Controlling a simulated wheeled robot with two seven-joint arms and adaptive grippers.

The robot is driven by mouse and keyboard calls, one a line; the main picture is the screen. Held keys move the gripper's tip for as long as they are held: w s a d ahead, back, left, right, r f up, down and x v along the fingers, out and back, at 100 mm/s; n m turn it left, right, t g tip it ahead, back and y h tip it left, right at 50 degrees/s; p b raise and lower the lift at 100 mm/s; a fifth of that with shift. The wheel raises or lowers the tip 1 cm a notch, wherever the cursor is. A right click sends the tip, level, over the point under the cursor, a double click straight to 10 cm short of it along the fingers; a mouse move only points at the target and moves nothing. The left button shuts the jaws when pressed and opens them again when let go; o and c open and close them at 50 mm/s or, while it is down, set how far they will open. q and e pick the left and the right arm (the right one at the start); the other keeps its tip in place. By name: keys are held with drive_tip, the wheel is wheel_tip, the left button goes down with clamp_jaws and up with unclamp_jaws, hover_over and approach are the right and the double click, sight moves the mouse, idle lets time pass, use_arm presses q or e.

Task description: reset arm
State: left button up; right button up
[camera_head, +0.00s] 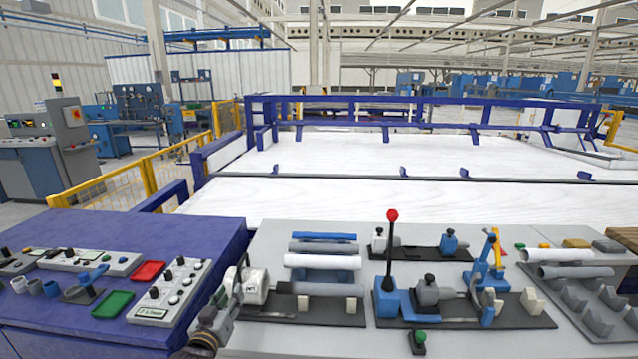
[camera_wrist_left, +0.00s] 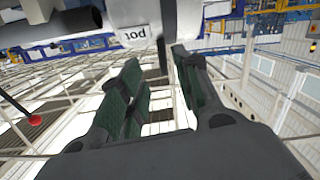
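My left gripper (camera_head: 238,278) is low in the head view, left of the pipes and next to a white cylinder (camera_head: 257,287) on the grey table. In the left wrist view its two fingers (camera_wrist_left: 160,92) stand apart with nothing between them, and a white part marked "pot" (camera_wrist_left: 136,34) shows beyond them. A blue pipe (camera_head: 324,237), a grey pipe (camera_head: 322,247), a white pipe (camera_head: 322,262) and another grey pipe (camera_head: 320,289) lie at the middle left of the table. My right gripper is not in view.
A black lever with a red knob (camera_head: 392,215) stands up from a blue fixture (camera_head: 390,302). More pipes (camera_head: 575,271) lie on a grey rack at right. A blue bench (camera_head: 130,232) with red (camera_head: 148,271) and green trays (camera_head: 112,304) is at left.

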use_arm(q)
drive_tip(key=s+d+f+m+g, duration=0.1)
drive_tip(key=s+f+g, duration=0.3)
drive_tip(key=s, duration=0.6)
drive_tip(key=s+d+f+m+g, duration=0.1)
drive_tip(key=s+f+g, duration=0.4)
drive_tip(key=s, duration=0.4)
drive_tip(key=s+d+f+m+g, duration=0.2)
drive_tip(key=s+f+g, duration=0.2)
drive_tip(key=s, duration=0.6)
wheel_tip(320, 180, down, 33)
drive_tip(key=s+a+g, duration=0.1)
drive_tip(key=a, duration=0.1)
drive_tip(key=s+a+f, duration=0.3)
drive_tip(key=s+f, duration=0.7)
drive_tip(key=s, duration=0.1)
drive_tip(key=s+a+f+g+y, duration=0.1)
drive_tip(key=s+a+f, duration=0.2)
drive_tip(key=s+f, duration=0.7)
drive_tip(key=shift+s+a, duration=0.35)
drive_tip(key=shift+s, duration=0.05)
